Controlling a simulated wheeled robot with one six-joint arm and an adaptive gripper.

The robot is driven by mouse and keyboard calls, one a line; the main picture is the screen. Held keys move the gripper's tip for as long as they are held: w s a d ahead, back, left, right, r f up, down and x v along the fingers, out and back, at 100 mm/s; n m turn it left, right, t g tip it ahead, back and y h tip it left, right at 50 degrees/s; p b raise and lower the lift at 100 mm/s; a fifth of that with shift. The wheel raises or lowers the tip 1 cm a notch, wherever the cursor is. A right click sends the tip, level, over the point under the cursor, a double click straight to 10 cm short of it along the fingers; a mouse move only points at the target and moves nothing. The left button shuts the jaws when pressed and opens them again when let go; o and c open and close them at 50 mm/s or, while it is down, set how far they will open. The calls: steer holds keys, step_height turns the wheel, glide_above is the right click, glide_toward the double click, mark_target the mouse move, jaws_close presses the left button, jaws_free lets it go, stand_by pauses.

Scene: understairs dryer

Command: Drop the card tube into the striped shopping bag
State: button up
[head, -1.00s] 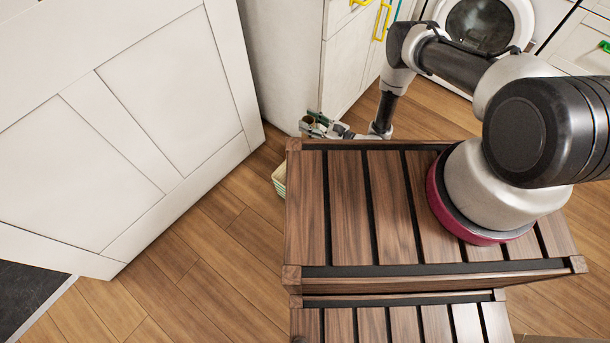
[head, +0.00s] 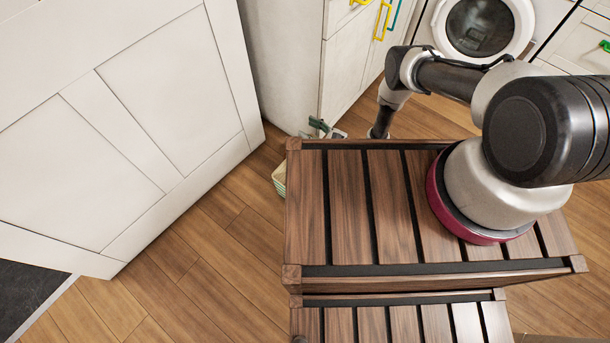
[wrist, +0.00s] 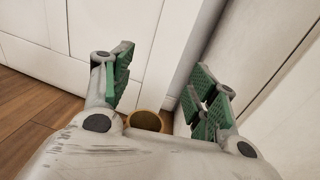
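The striped shopping bag (head: 279,177), pale with greenish stripes, stands on the floor just left of the slatted wooden top; most of it is hidden behind that top. My gripper (head: 320,127) is beyond the top's far left corner, largely hidden by it. In the wrist view my gripper (wrist: 165,88) is open, its green-padded fingers wide apart. A round brown end, which looks like the card tube (wrist: 146,121), shows low between the fingers, touching neither pad as far as I can see. The rest of it is hidden by my gripper's body.
The slatted wooden top (head: 345,205) lies between my body and the gripper. A white panelled door (head: 170,110) is at the left, and a white cabinet (head: 285,60) stands close behind the gripper. Wooden floor (head: 215,235) is clear at lower left.

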steer(key=shift+r, duration=0.1)
step_height(320, 180, up, 10)
stand_by(0.6)
stand_by(0.4)
